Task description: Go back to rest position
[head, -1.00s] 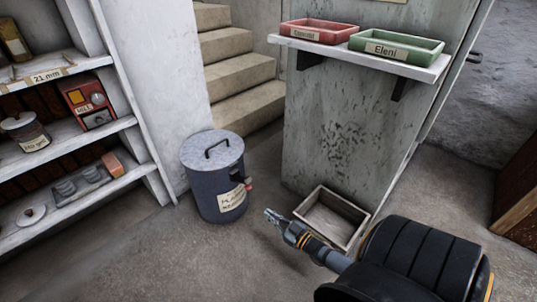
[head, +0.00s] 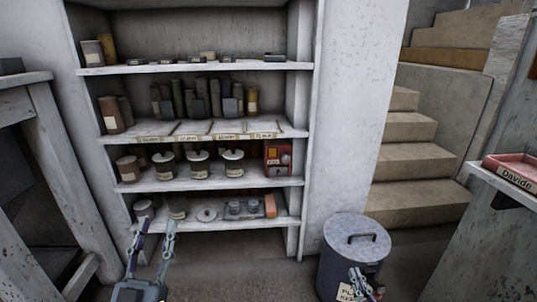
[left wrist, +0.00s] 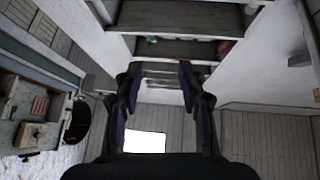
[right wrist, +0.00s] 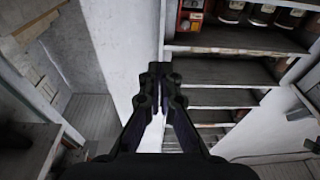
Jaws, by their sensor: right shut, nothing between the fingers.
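The task names no object. My left gripper (head: 155,226) is at the lower left of the head view, in front of the shelf unit's lower shelves, with its two fingers apart. In the left wrist view the left gripper (left wrist: 158,72) is open with nothing between its fingers. My right gripper (head: 357,272) is at the lower right of the head view, in front of the grey bin. In the right wrist view the right gripper (right wrist: 159,70) has its fingertips together and holds nothing.
A white shelf unit (head: 312,130) holds jars, books and a red box (head: 278,157). A lidded grey bin (head: 345,265) stands right of it. Stairs (head: 408,155) rise behind. A worn table (head: 38,100) is at left, and a pink tray (head: 510,172) sits on a ledge at right.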

